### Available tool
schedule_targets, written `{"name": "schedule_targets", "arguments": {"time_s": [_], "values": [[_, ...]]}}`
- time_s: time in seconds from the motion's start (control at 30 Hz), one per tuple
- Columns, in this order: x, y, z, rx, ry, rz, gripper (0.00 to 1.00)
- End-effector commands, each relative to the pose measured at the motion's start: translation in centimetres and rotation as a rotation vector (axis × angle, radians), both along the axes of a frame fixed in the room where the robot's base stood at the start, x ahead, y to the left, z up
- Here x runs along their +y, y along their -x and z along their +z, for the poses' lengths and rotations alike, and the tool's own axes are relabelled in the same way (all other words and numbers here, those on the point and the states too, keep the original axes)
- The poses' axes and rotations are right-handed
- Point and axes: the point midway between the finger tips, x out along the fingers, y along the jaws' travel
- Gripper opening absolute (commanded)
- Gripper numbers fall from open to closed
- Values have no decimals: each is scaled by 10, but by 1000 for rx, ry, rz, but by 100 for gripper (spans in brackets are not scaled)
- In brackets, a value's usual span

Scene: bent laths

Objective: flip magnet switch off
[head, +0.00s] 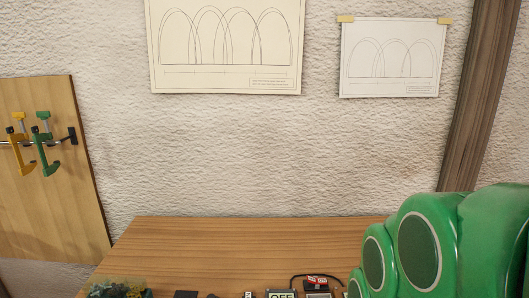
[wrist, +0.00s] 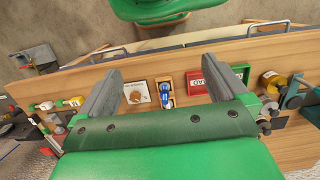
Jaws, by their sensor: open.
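I cannot tell for certain which item is the magnet switch. In the head view, a small dark-framed plate marked OFF (head: 281,294) shows at the bottom edge on the bench, mostly cut off. In the wrist view, a pale square plate with a round knob (wrist: 137,92) lies on the wood between my fingers. My gripper (wrist: 162,66) has two grey fingers spread wide apart, with nothing held between them. It is above the bench, apart from the things there. My gripper is out of the head view.
Several tools crowd the left of the wrist view. Clamps (head: 43,145) hang on a board at left. Drawings (head: 225,45) hang on the wall.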

Motion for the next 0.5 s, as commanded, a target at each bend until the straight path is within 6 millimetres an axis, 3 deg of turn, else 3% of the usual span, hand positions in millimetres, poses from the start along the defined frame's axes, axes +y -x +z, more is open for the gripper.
{"name": "schedule_targets", "arguments": {"time_s": [0.27, 0.5], "values": [[0, 2, -1, 0, 1, -2, 100], [2, -6, 1, 2, -4, -25, 65]]}}
